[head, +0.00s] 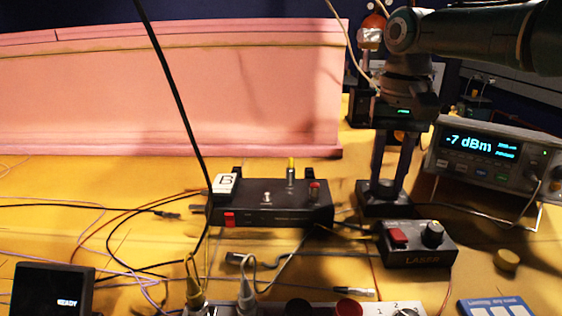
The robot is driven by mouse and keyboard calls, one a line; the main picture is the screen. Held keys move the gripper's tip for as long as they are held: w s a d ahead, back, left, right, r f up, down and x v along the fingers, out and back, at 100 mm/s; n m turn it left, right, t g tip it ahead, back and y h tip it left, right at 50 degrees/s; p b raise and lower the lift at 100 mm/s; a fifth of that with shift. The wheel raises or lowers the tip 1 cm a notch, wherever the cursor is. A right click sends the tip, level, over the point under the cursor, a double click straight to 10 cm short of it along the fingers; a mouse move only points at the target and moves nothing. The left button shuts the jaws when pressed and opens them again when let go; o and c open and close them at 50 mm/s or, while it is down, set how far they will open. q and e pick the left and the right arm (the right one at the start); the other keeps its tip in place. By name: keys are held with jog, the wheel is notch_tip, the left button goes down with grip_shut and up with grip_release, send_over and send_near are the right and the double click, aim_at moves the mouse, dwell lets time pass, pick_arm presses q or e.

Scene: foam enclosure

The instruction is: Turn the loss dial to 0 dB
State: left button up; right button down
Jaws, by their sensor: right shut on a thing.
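My right gripper (385,192) reaches down from the upper right, its two dark fingers pointing straight down. The fingertips meet at a small black block (372,210) behind the laser box. The gripper is shut on a small part there, which I take to be the loss dial; the fingers and the low detail hide it, and no dial marks can be read. The power meter (482,146) at the right shows -7 dBm. My left gripper is not in view.
The black laser box (418,258) with a red switch and knob stands just in front of the fingers. A black box (255,215) labelled B is to their left. Loose cables (130,215) cross the yellow bench. A pink foam wall (180,90) stands behind.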

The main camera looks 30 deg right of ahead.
aim_at(386, 182)
jog(key=n+p, duration=0.1)
jog(key=n, duration=0.2)
jog(key=shift+r, duration=0.1)
jog(key=shift+n+p, duration=0.55)
jog(key=shift+n, duration=1.75)
jog(key=c, duration=0.6)
grip_release()
jog(key=shift+r, duration=0.25)
notch_tip(386, 182, up, 9)
jog(key=shift+r+p, duration=0.15)
jog(key=shift+p, duration=0.95)
